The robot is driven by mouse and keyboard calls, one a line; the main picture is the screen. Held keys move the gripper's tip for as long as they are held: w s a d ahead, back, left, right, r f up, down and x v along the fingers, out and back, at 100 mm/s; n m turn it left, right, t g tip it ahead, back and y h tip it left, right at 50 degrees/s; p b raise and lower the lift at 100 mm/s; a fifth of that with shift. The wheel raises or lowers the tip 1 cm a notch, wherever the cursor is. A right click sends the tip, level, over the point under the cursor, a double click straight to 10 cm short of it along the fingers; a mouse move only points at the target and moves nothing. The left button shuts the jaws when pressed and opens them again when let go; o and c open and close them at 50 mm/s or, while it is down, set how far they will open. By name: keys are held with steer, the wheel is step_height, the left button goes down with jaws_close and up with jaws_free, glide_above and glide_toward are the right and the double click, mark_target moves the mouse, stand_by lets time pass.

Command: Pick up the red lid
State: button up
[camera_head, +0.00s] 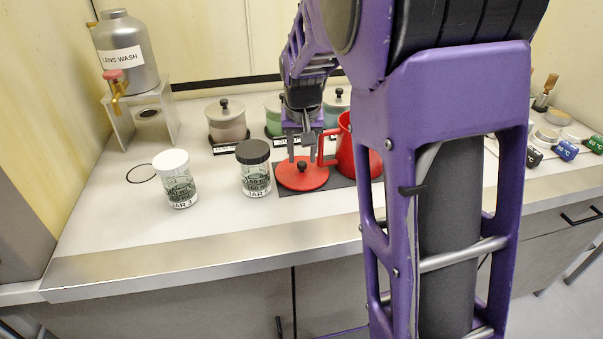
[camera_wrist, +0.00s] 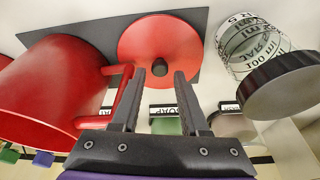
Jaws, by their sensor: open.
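The red lid (camera_head: 313,180) is a round disc with a small black knob (camera_head: 302,166). It lies flat on a dark mat (camera_head: 338,184), left of a red jug (camera_head: 361,150). My gripper (camera_head: 304,156) points down over the lid, open and empty. In the wrist view the lid (camera_wrist: 150,38) is at top middle. Its knob (camera_wrist: 159,67) shows between the fingertips of my gripper (camera_wrist: 160,75), slightly beyond them. Whether the tips reach down beside the knob is hard to tell. The red jug (camera_wrist: 50,90) is at the left there, its handle near one finger.
A jar with a black lid (camera_head: 256,178) stands close left of the red lid, and a white-lidded jar (camera_head: 180,186) farther left. Several knobbed canisters (camera_head: 227,122) stand behind. A lens wash bottle (camera_head: 126,50) sits on a metal stand. The counter's front left (camera_head: 120,235) is clear.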

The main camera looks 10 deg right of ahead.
mark_target(302, 169)
steer(key=x, duration=0.2)
steer(key=shift+f, duration=0.3)
jaws_close()
steer(key=shift+r, duration=0.15)
